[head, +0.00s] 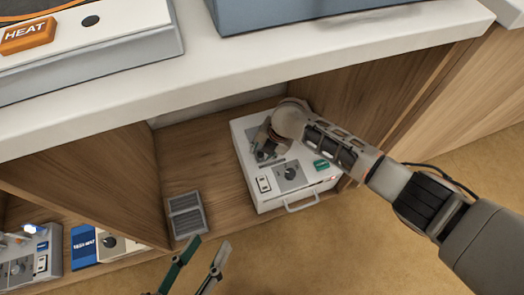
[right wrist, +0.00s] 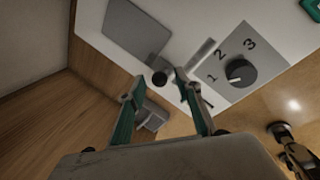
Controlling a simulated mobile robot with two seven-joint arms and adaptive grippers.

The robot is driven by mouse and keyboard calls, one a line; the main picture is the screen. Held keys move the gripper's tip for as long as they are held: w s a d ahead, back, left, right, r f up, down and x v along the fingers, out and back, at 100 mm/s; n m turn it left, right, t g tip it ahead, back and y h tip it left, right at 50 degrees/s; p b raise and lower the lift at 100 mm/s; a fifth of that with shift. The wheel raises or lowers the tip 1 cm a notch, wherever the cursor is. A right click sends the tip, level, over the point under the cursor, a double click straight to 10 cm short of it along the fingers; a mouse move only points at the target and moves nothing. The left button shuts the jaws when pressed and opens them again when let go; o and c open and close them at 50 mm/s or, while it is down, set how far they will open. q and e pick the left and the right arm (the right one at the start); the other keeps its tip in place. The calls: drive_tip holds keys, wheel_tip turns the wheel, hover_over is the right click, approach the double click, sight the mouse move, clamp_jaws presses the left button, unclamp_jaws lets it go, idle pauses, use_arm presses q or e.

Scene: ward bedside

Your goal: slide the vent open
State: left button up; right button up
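A white box-shaped unit (head: 240,150) sits inside the open wooden compartment. In the right wrist view its top (right wrist: 95,20) carries a flat grey plate (right wrist: 136,32), with a small round black knob (right wrist: 159,78) near the plate's lower end. I cannot tell for sure which part is the vent slide. My right gripper (right wrist: 155,85) is open over the unit, its fingertips either side of the knob; contact cannot be made out. In the head view the right gripper (head: 265,146) partly hides the unit's top. My left gripper (head: 210,246) is open and empty in front of the compartment.
The unit also has a numbered dial (head: 290,174), a green switch (head: 321,165) and a front handle (head: 301,203). A grey ribbed piece (head: 186,215) stands left of it. A white shelf edge (head: 240,68) overhangs. Wooden walls bound both sides.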

clamp_jaws()
drive_tip(key=d, duration=0.2)
drive_tip(key=w+d, duration=0.1)
drive_tip(key=d, duration=0.1)
drive_tip(key=w+d, duration=0.1)
drive_tip(key=d, duration=0.2)
drive_tip(key=shift+w+d, duration=0.1)
drive_tip(key=shift+w, duration=0.1)
unclamp_jaws()
drive_tip(key=v, duration=1.2)
